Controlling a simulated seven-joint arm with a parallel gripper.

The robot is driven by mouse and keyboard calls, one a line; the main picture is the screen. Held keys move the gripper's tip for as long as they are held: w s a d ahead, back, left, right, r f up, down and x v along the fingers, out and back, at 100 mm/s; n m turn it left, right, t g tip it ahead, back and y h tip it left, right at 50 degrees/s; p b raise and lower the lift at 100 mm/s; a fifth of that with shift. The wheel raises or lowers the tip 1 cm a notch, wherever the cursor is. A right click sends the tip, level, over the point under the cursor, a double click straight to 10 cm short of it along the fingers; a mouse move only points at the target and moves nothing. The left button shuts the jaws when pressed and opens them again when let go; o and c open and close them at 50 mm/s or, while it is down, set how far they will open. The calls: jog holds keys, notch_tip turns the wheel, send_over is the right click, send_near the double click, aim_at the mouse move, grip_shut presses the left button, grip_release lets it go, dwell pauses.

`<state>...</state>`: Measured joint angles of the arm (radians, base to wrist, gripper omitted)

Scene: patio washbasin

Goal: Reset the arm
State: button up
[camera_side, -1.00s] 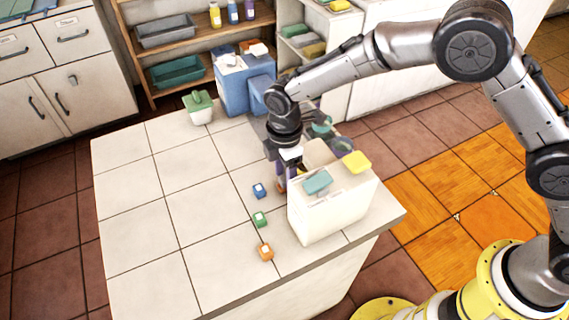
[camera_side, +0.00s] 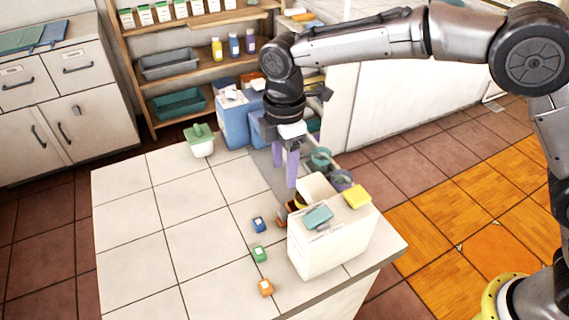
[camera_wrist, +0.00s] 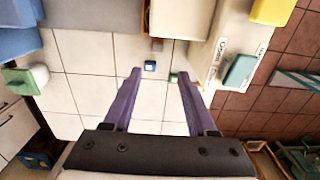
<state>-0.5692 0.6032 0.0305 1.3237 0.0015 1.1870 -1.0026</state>
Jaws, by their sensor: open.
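My gripper (camera_side: 285,167) is open and empty, with its purple fingers pointing down above the tiled counter, behind the white box (camera_side: 330,248). In the wrist view my gripper (camera_wrist: 158,80) shows its two fingers wide apart with nothing between them but counter. A blue block (camera_side: 258,224), a green block (camera_side: 259,254) and an orange block (camera_side: 266,288) stand in a row on the counter. The blue block (camera_wrist: 150,66) and the green block (camera_wrist: 173,78) also show in the wrist view beyond the fingertips.
The counter's left side (camera_side: 150,230) is clear.

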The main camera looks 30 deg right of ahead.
dwell(0.3)
jog(key=s+d+r+m+t+y, duration=0.1)
jog(key=s+d+r+m+t, duration=0.15)
jog(key=d+r, duration=0.65)
jog(key=s+d+r+m+t, duration=0.15)
jog(key=s+d+r, duration=0.25)
jog(key=d+r, duration=0.45)
jog(key=s+d+m+t, duration=0.1)
jog(key=s+d+m, duration=0.6)
jog(key=s, duration=0.4)
jog(key=s+d+f+m+h, duration=0.1)
jog(key=s+d+f+m, duration=0.2)
jog(key=s+f+m, duration=0.4)
jog(key=s+f, duration=0.1)
jog(key=s, duration=0.1)
jog(key=shift+s+d+f+t, duration=0.2)
jog(key=shift+s+t, duration=0.1)
